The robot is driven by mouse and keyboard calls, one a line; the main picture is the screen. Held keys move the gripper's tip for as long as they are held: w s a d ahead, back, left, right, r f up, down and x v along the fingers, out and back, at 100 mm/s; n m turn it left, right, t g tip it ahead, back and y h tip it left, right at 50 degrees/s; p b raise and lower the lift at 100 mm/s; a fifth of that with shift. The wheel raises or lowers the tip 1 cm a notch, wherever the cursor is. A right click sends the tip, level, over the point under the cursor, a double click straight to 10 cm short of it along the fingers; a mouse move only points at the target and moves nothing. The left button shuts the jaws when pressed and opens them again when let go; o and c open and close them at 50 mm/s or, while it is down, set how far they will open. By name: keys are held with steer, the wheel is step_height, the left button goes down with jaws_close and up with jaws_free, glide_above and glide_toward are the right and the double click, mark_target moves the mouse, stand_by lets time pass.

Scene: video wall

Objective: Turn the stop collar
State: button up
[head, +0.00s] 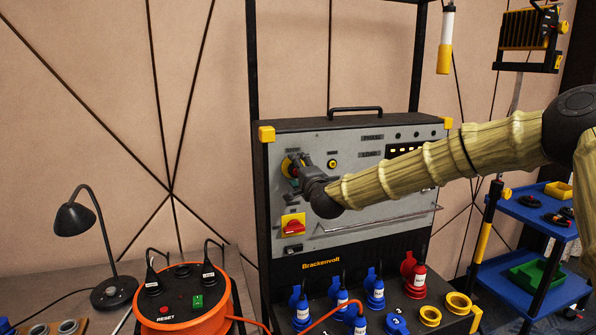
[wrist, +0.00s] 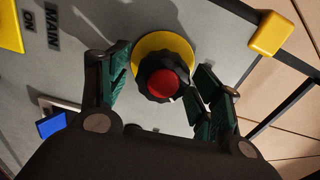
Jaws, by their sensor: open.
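The stop control is on the grey panel. In the wrist view it has a yellow round plate (wrist: 162,43), a black ribbed stop collar (wrist: 152,84) and a red button (wrist: 167,84) in the middle, with a small white mark on the collar's lower edge. My gripper (wrist: 163,92) is open, with one green-padded finger on each side of the collar. The left finger stands clearly apart from it; the right one is close, and I cannot tell whether it touches. In the head view my gripper (head: 302,170) is at the panel's upper left and hides most of the stop control.
A red and yellow main switch (head: 293,226) sits below on the grey panel (head: 350,215). Yellow corner blocks (head: 266,134) edge the cabinet. Blue and red plugs (head: 376,290) stand in front. An orange cable reel (head: 182,312) and black lamp (head: 76,218) are at left.

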steer(key=v, duration=1.1)
steer(key=shift+s+d, duration=0.1)
steer(key=s+f+n+g, duration=0.2)
steer(key=s+f, duration=0.1)
steer(key=f, duration=0.8)
steer(key=s+f+n+g, duration=0.1)
steer(key=s+f+g, duration=0.15)
steer(key=f, duration=0.85)
steer(key=s+d+f+n+g+h, duration=0.1)
steer(key=s+f+n+g, duration=0.1)
steer(key=s+f, duration=0.65)
steer(key=s+d+f+n+g+h, duration=0.1)
steer(key=s+d+f+n+g, duration=0.1)
steer(key=s+f, duration=0.65)
steer(key=s+d+f+n+g+h, duration=0.1)
steer(key=s+d+f, duration=0.4)
steer(key=s, duration=0.6)
steer(key=s+d+f+n+g+h, duration=0.1)
steer(key=s+d+f+n+g, duration=0.2)
steer(key=s+f, duration=0.6)
steer(key=s+d+f+n+g+h, duration=0.1)
steer(key=s+d+f+g, duration=0.3)
steer(key=s, duration=1)
steer(key=d+f+n, duration=0.1)
steer(key=d+f, duration=0.2)
steer(key=shift+d+g+h, duration=0.25)
steer(key=shift+g+h, duration=0.05)
steer(key=shift+g, duration=0.05)
steer(key=shift+o, duration=0.2)
